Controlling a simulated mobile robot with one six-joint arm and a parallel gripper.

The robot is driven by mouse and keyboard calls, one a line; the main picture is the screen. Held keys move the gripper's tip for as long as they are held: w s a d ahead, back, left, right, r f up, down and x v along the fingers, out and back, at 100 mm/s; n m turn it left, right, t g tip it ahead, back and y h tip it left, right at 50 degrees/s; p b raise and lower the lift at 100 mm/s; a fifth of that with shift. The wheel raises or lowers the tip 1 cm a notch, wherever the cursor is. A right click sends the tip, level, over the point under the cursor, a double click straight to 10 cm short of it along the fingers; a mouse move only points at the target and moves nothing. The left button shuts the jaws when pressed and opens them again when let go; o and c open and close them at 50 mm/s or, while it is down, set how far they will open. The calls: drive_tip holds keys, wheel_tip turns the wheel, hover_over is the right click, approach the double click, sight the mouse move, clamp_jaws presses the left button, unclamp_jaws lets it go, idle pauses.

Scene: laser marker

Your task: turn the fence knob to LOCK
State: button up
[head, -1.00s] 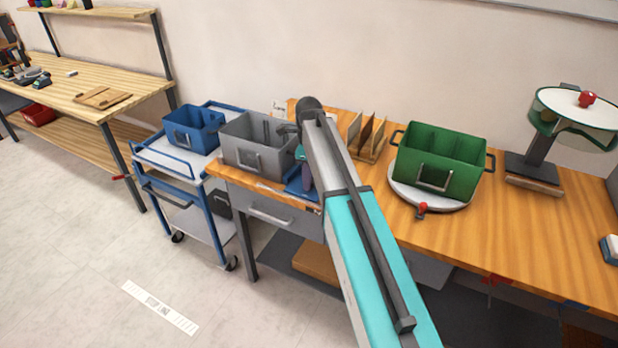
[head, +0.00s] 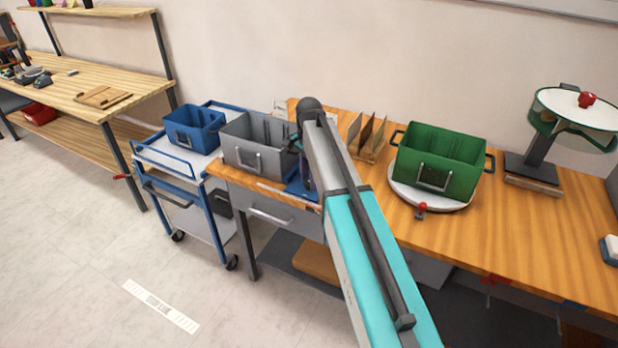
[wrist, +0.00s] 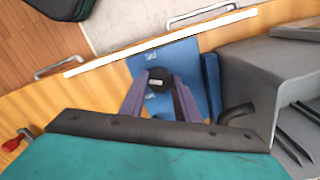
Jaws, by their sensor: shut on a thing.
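The fence knob (wrist: 158,82) is a small black round knob with a pale mark on top, in the wrist view. It sits over a blue plate (wrist: 183,60) with white lettering, too small to read for its setting. My gripper (wrist: 160,84) has its two purple fingers closed on the knob from either side. In the head view, the blue plate (head: 296,186) shows at the table's front left, and my arm hides the knob.
A grey bin (head: 245,157) stands close beside the blue plate. A green bin (head: 408,165) sits on a round turntable (head: 402,199) with a red knob. Upright boards in a rack (head: 368,155) stand behind my arm.

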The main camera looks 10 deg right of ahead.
drive_tip(key=n, duration=1.1)
idle(0.5)
drive_tip(key=o, duration=1)
drive_tip(key=shift+o, duration=0.2)
drive_tip(key=shift+r, duration=0.1)
wheel_tip(320, 180, up, 14)
drive_tip(key=p, duration=0.8)
drive_tip(key=shift+f, duration=0.2)
